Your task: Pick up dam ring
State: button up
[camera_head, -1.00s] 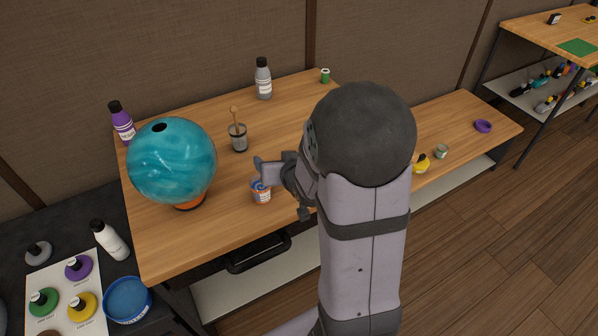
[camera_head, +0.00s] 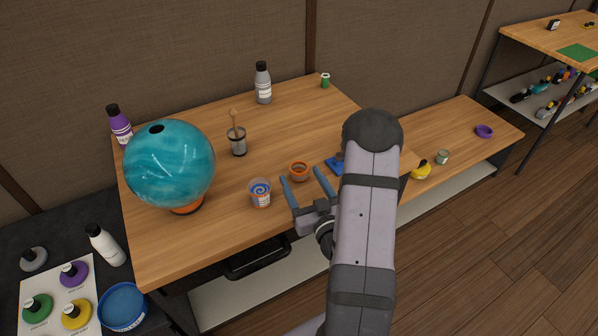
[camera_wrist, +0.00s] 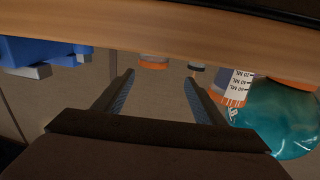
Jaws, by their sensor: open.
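A small round orange ring (camera_head: 299,171), which I take as the dam ring, sits on the wooden bench right of the printed measuring cup. In the wrist view the orange ring (camera_wrist: 153,63) shows beyond the fingertips, roughly between them. My gripper (camera_head: 301,176) is open and empty, its two blue-grey fingers pointing at the ring from the front side of the bench. The fingertips (camera_wrist: 159,76) look close to the ring, but the exact gap is hard to tell. Nothing shows between the fingers that they touch.
The measuring cup (camera_head: 260,192) stands just left of the fingers. A blue object (camera_head: 335,165) lies right of the ring, partly behind my arm. A teal ball (camera_head: 169,163) rests farther left. A cup with a stick (camera_head: 237,142) and grey bottle (camera_head: 263,83) stand behind.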

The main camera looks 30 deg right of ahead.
aim_at(302, 176)
jog(key=shift+s+d+f+g+h, duration=0.2)
jog(key=shift+s+d+f, duration=0.1)
jog(key=shift+f, duration=0.35)
jog(key=shift+s+d+f+g+h, duration=0.2)
jog(key=shift+s+f, duration=0.1)
jog(key=shift+f, duration=0.3)
jog(key=shift+w+f+b, duration=0.1)
jog(key=shift+w+b, duration=0.45)
jog(key=shift+b, duration=0.35)
jog(key=shift+w+d+b, duration=0.15)
jog(key=shift+w+b, duration=0.35)
jog(key=shift+w+d+r+p, duration=0.1)
jog(key=shift+w+r+p, duration=0.2)
jog(key=shift+w+p, duration=0.2)
jog(key=shift+p+x, duration=0.6)
jog(key=shift+x, duration=1.55)
